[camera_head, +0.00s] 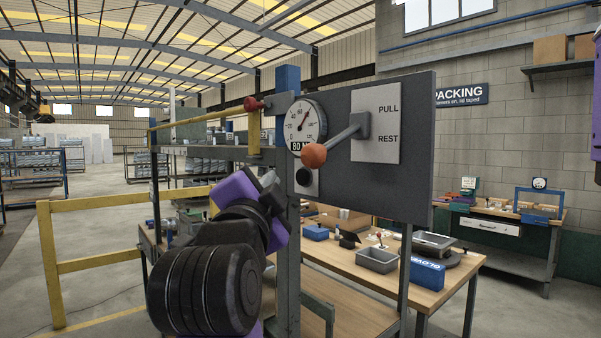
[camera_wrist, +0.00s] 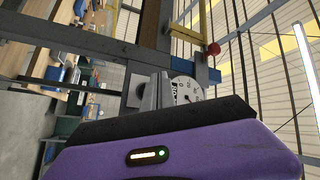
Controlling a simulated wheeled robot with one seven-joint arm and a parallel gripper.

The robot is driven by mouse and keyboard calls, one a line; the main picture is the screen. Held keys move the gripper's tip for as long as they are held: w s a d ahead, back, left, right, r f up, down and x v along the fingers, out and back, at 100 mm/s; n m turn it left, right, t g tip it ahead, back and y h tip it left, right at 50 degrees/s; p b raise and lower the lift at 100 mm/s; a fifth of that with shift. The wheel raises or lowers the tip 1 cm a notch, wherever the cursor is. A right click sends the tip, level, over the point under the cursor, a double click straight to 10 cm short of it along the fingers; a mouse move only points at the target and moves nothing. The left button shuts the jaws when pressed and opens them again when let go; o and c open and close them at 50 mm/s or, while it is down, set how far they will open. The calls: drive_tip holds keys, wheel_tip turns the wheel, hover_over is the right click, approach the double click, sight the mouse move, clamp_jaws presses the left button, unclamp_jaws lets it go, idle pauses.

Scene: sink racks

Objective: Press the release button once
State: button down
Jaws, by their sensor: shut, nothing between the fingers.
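A black round button (camera_head: 303,177) sits on a small pale plate below the gauge on the dark panel; no label on it is readable. I take it to be the release button. My gripper (camera_head: 270,181) is just left of this plate in the head view, fingers together and empty. In the wrist view the closed fingers (camera_wrist: 161,88) stand between the pale plate (camera_wrist: 138,92) and the gauge (camera_wrist: 186,90). The fingertips partly cover that area, and I cannot tell whether they touch anything.
A lever with an orange knob (camera_head: 314,155) juts out right above the button, beside a PULL/REST plate (camera_head: 376,123). The round gauge (camera_head: 305,124) shows 80 N. A red knob (camera_head: 251,104) is at upper left. A workbench (camera_head: 455,268) with bins stands behind.

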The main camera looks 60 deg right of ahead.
drive_tip(key=shift+s+d, duration=0.25)
drive_tip(key=shift+d, duration=0.55)
drive_tip(key=shift+s+d, duration=0.25)
drive_tip(key=shift+d, duration=0.5)
drive_tip(key=shift+s+d+b, duration=0.25)
drive_tip(key=shift+d+b, duration=0.1)
drive_tip(key=shift+d, duration=0.5)
idle(1.8)
drive_tip(key=shift+a, duration=0.1)
drive_tip(key=shift+w+a, duration=0.25)
drive_tip(key=shift+a, duration=0.45)
drive_tip(key=shift+a, duration=0.1)
drive_tip(key=a+b, duration=0.1)
drive_tip(key=a, duration=0.1)
drive_tip(key=w+a, duration=0.1)
drive_tip(key=a, duration=0.1)
drive_tip(key=shift+w+a+b, duration=0.2)
drive_tip(key=shift+a+b, duration=0.15)
idle(0.7)
